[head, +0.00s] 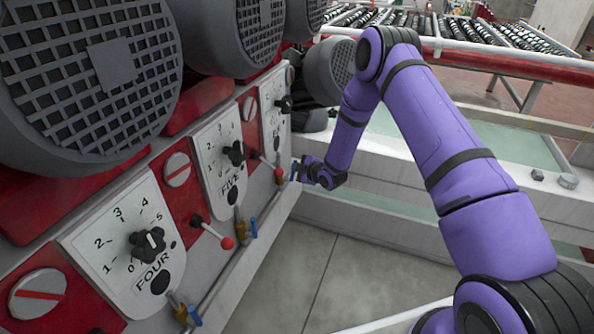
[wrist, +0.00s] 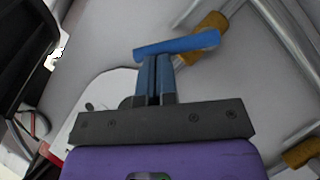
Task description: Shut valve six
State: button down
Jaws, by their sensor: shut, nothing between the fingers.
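My gripper (head: 297,172) is at the far end of the machine's front, low beside the third dial panel (head: 274,115). That panel follows FOUR and FIVE; its own name is not readable. In the wrist view my gripper (wrist: 154,62) has its two fingers together, with nothing between them. A blue valve lever (wrist: 178,44) lies across the picture just beyond the fingertips. Its right end is by a brass valve body (wrist: 208,27). I cannot tell whether the fingertips touch the lever. In the head view my gripper and wrist cover much of this valve.
Valve five's blue handle (head: 254,228) and valve four's blue handle (head: 194,316) are nearer along the pipe. Red-ball levers (head: 228,243) stick out from the front. Large grey motors (head: 85,75) overhang the left. A white-grey trough wall (head: 375,215) stands behind; open floor (head: 300,270) lies between.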

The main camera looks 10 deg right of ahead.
jog(key=shift+w+d+f+m+g+y, duration=0.4)
jog(key=shift+w+d+f+m+g, duration=0.2)
jog(key=shift+w+f+m+g, duration=0.2)
jog(key=shift+w+d+f+m+g+y, duration=0.4)
jog(key=shift+w+d+f+m+g, duration=0.2)
jog(key=shift+w+m+g, duration=0.25)
jog(key=shift+f, duration=0.2)
